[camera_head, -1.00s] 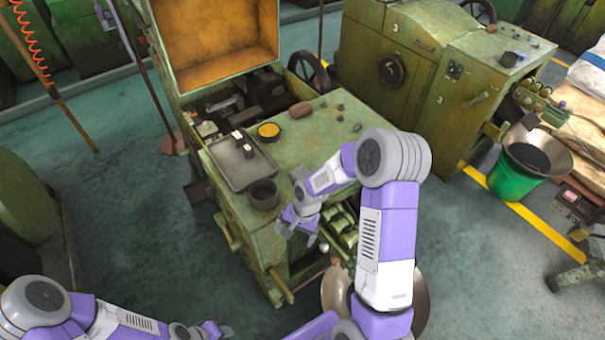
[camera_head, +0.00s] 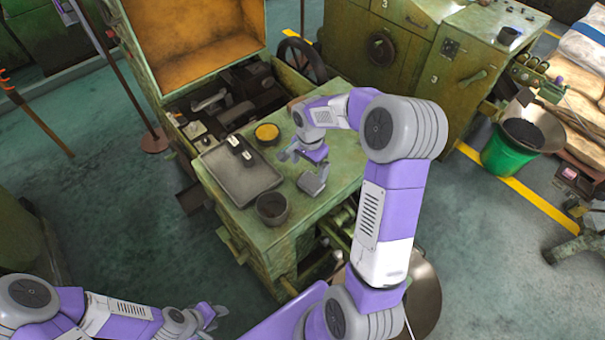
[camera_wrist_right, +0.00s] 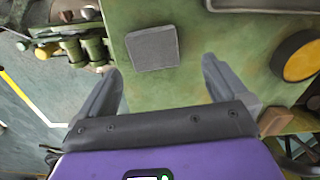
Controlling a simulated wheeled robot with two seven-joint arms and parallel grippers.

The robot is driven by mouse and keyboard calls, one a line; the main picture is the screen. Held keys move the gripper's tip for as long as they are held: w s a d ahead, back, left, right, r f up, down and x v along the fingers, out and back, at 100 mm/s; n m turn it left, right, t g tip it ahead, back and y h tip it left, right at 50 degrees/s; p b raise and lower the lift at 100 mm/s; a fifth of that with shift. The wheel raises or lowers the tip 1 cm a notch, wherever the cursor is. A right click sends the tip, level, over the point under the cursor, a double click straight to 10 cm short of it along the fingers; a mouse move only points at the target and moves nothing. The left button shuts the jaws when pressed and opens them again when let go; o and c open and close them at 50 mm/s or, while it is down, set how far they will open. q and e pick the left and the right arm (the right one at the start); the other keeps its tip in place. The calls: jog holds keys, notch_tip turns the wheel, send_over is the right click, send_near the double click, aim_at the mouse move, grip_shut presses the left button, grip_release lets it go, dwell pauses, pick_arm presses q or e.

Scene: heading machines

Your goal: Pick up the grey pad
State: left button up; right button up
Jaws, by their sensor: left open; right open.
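The grey pad (camera_wrist_right: 153,48) is a flat, roughly square piece lying on the green worktop. In the right wrist view it lies ahead of my right gripper (camera_wrist_right: 160,66), between the lines of the two fingers and nearer the left one. The fingers are apart with nothing between them. In the head view my right gripper (camera_head: 301,168) is over the worktop, right of the tray; I cannot clearly tell the pad from the grey fingers there. My left gripper (camera_head: 215,316) is open and empty at the lower left, away from the machine.
The green worktop (camera_head: 335,160) carries a dark tray (camera_head: 228,178) with small dark blocks, a yellow-filled round tin (camera_head: 267,133) and a dark cup (camera_head: 272,208). The tin also shows in the wrist view (camera_wrist_right: 298,56). An open orange-lined lid (camera_head: 195,45) stands behind.

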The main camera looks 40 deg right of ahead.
aim_at(311, 182)
jog(key=f, duration=0.4)
jog(key=s+f, duration=0.1)
jog(key=f, duration=0.1)
jog(key=shift+d+f, duration=0.15)
jog(key=shift+f, duration=0.25)
jog(key=c, duration=1)
jog(key=shift+o, duration=0.2)
notch_tip(311, 182, up, 10)
jog(key=o, duration=0.5)
jog(key=c, duration=0.4)
